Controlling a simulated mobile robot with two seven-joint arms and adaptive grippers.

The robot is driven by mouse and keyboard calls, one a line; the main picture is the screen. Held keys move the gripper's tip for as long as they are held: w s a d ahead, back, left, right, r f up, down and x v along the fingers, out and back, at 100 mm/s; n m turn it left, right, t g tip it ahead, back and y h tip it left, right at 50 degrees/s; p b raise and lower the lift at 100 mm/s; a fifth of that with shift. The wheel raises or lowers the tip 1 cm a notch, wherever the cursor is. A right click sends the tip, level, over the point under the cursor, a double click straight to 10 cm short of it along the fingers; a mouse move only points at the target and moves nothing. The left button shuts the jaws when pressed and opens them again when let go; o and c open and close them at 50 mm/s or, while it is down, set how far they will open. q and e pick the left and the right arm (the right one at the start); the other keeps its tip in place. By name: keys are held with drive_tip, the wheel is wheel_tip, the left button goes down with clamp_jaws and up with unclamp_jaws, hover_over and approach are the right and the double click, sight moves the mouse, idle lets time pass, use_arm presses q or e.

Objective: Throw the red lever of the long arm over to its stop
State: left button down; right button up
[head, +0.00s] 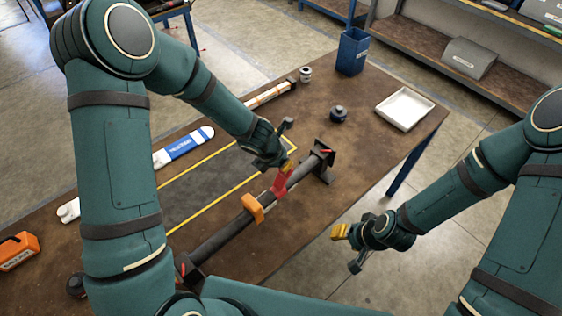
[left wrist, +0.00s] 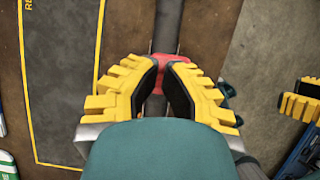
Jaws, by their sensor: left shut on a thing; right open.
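The long arm (head: 218,238) is a dark tube lying across black supports near the table's front edge. Its red lever (head: 280,185) sits toward the far end of the tube and also shows in the left wrist view (left wrist: 172,62). My left gripper (head: 285,165) is shut on the red lever from above, its yellow fingers (left wrist: 162,80) either side of it. The fingers hide part of the lever. My right gripper (head: 347,249) is open and empty, off the table's right edge above the floor.
An orange clamp (head: 253,208) sits on the tube nearer me. A yellow-edged grey mat (head: 205,187) lies left of it. A blue bin (head: 352,52), white tray (head: 404,108) and dark round item (head: 338,115) stand farther back. An orange case (head: 17,250) is at left.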

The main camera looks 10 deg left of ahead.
use_arm(q)
drive_tip(key=shift+w+d+f, duration=0.1)
drive_tip(key=shift+w+d, duration=0.05)
drive_tip(key=shift+w, duration=0.1)
use_arm(e)
drive_tip(key=shift+w, duration=0.1)
drive_tip(key=shift+d+r, duration=0.1)
drive_tip(key=shift+r, duration=0.05)
idle(0.4)
use_arm(q)
drive_tip(key=shift+r+p, duration=0.9)
drive_tip(key=shift+r, duration=0.05)
use_arm(e)
drive_tip(key=shift+r, duration=0.75)
